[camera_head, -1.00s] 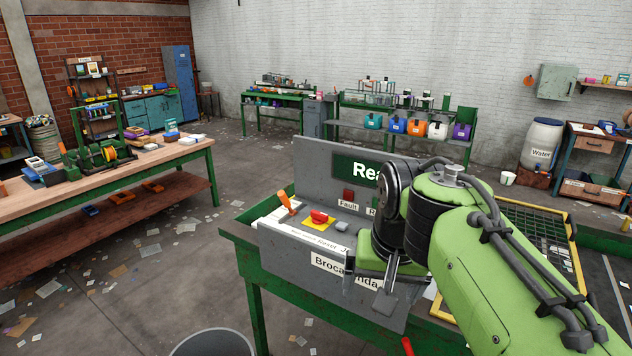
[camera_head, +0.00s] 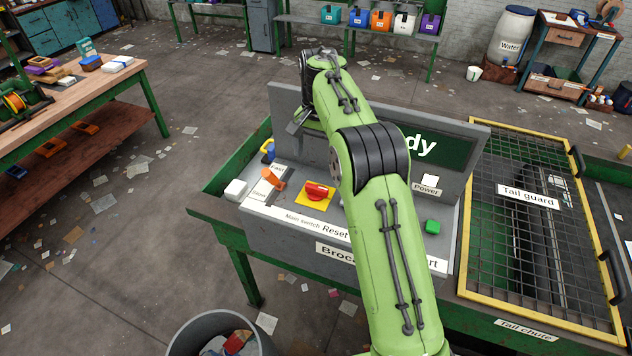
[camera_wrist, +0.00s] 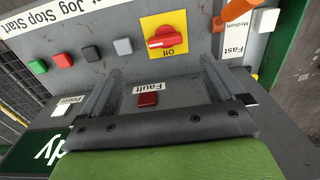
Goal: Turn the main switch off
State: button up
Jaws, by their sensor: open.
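The main switch is a red rotary knob (camera_head: 318,191) on a yellow plate, on the sloping front of the grey console (camera_head: 285,225). In the wrist view the red knob (camera_wrist: 165,38) lies crosswise in the picture, with an upside-down "Off" label beside it. Its "On" marking cannot be made out. My gripper (camera_wrist: 162,68) is open and empty, its two fingers spread either side of the knob's position in the picture and apart from it. In the head view my gripper (camera_head: 300,121) is by the console's back panel, beyond the knob, and mostly hidden by my arm.
An orange lever (camera_head: 272,179) stands left of the knob; a grey button (camera_wrist: 122,46) is on its other side. A red fault lamp (camera_wrist: 147,99) is on the back panel. Right of the console is the yellow-framed tail guard (camera_head: 527,197). A bin (camera_head: 225,330) stands in front.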

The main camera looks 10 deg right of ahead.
aim_at(316, 188)
jog(key=f, duration=1.1)
jog(key=shift+w+a+f+b, duration=0.15)
jog(key=shift+w+f+b, duration=0.2)
jog(key=shift+w+f, duration=0.2)
jog(key=shift+f, duration=0.15)
jog(key=c, duration=1)
jog(key=shift+c, duration=0.2)
